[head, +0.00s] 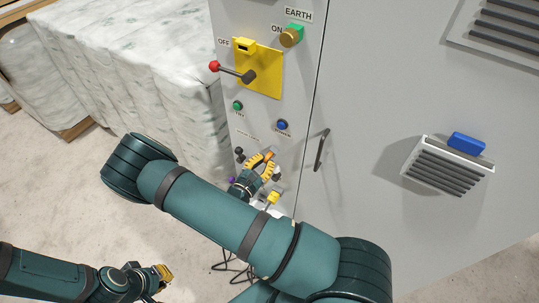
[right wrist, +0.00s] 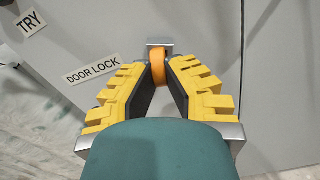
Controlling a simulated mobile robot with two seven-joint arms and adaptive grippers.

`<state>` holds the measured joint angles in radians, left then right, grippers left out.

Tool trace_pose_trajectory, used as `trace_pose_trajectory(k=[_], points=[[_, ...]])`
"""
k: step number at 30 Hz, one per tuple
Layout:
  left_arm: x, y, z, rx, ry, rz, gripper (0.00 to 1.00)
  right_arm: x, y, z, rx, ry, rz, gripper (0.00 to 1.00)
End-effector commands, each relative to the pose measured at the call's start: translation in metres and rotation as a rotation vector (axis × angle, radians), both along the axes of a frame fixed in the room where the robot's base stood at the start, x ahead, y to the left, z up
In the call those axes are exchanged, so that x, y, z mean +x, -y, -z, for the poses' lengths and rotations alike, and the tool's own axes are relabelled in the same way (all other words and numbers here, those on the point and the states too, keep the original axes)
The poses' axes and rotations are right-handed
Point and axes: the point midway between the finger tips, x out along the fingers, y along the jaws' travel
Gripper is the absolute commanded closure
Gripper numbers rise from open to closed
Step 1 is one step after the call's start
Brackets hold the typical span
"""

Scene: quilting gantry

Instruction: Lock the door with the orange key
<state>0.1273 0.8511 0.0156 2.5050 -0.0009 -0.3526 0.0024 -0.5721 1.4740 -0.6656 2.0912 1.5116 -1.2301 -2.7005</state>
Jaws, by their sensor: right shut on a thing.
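The orange key (right wrist: 158,66) is between the fingertips of my right gripper (right wrist: 160,85) in the right wrist view. The gripper is shut on it. The key's far end meets a small metal lock piece (right wrist: 160,42) beside the "DOOR LOCK" label (right wrist: 92,70); how deep it sits cannot be seen. In the head view my right gripper (head: 271,164) is at the lower part of the grey cabinet panel. The grey door (head: 380,90) looks closed, with a dark handle (head: 321,150). My left gripper (head: 162,278) is low at the left, away from the cabinet; its jaws are unclear.
Above are a yellow switch plate (head: 268,84) with a red-knobbed lever (head: 232,71), a green button (head: 238,106) and a blue button (head: 282,125). A yellow item (head: 273,197) is just below my right gripper. Wrapped white bales (head: 140,70) stand left; floor is open.

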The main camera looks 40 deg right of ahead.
Motion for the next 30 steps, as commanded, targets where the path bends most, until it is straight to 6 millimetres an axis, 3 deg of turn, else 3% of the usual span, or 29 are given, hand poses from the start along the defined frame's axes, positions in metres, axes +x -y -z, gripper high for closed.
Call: trace_pose_trajectory(k=[9,10,12,23,30], points=[[0.0,0.0,-0.001,0.0,0.0,0.0,1.0,0.0,0.001,0.0,-0.022,-0.045,0.002,1.0],[0.0,0.0,-0.001,0.0,0.0,0.0,1.0,0.0,0.001,0.0,-0.022,-0.045,0.002,0.8],[0.0,0.0,-0.001,0.0,0.0,0.0,1.0,0.0,0.001,0.0,-0.02,-0.045,0.001,0.6],[0.0,0.0,-0.001,0.0,0.0,0.0,1.0,-0.001,-0.003,0.0,-0.019,-0.044,0.0,0.6],[0.0,0.0,-0.001,0.0,0.0,0.0,1.0,-0.013,-0.035,0.0,-0.018,-0.044,-0.003,0.6]])
